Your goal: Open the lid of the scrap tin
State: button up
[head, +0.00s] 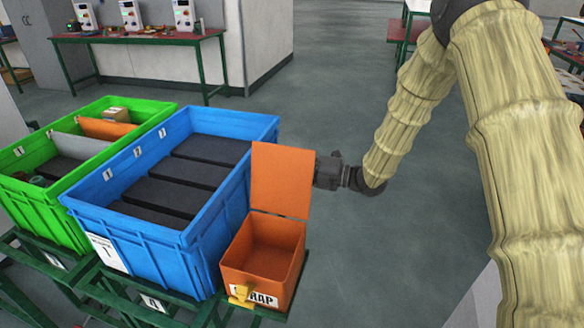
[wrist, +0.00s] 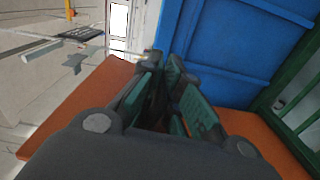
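The orange scrap tin (head: 262,262) stands at the front right of the crates, with a partly readable "SCRAP" label and a yellow latch (head: 241,294) on its front. Its orange lid (head: 281,180) stands upright at the back, and the empty inside is visible. My gripper (wrist: 164,62) is at the lid's right edge in the head view, its fingers hidden behind the lid. In the wrist view the fingers are close together with nothing seen between them, and the lid (wrist: 58,118) spreads out behind them. I cannot tell whether they touch it.
A blue crate (head: 85,207) with dark foam blocks stands directly left of the tin, and a green crate (head: 47,209) lies beyond it. They rest on green metal frames (head: 58,268). A workbench (head: 140,37) stands at the back. The floor right of the tin is clear.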

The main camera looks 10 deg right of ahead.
jog(key=shift+o, duration=0.8)
jog(key=v, duration=1.2)
